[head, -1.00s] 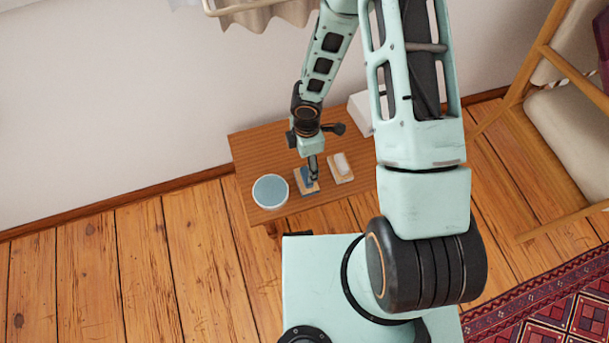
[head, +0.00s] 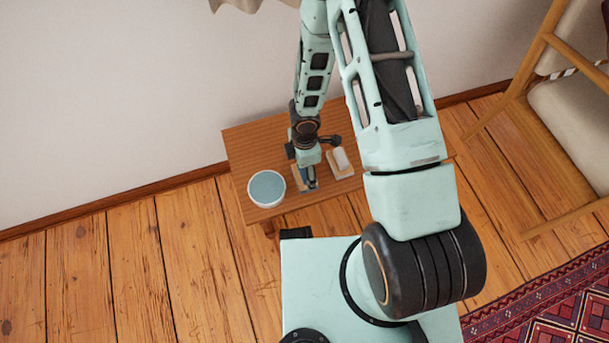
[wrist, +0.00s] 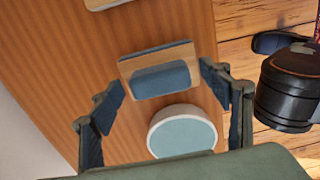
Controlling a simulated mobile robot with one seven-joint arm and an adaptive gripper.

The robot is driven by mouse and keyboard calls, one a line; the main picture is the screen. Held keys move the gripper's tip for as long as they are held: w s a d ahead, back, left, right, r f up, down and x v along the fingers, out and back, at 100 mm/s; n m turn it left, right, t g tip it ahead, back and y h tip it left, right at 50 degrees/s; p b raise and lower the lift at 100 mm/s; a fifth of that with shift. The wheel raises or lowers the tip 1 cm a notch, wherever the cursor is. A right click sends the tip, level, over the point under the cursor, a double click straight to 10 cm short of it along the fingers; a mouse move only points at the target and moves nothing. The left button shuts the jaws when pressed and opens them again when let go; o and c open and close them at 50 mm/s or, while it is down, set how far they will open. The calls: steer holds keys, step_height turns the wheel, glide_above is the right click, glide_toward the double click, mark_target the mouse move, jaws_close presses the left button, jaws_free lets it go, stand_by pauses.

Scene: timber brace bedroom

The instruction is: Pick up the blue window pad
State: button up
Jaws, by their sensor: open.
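The blue window pad (wrist: 160,80) is a small blue block lying on a light wooden board (wrist: 127,68) on the wooden table. My gripper (wrist: 163,86) is open in the wrist view, with one finger to the left of the pad and one to its right. The right finger is close to the board's end; I cannot tell whether it touches. In the head view my gripper (head: 310,184) is right over the pad and mostly hides it, with the board's edge (head: 297,180) showing beside it.
A white round bowl with a blue-grey inside (head: 266,188) stands left of the pad on the table (head: 245,145). A second board with a white block (head: 341,160) lies to the right. A wall is behind, and a wooden chair (head: 535,110) stands at the right.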

steer(key=shift+c, duration=0.4)
steer(key=c, duration=1.2)
steer(key=shift+r, duration=0.15)
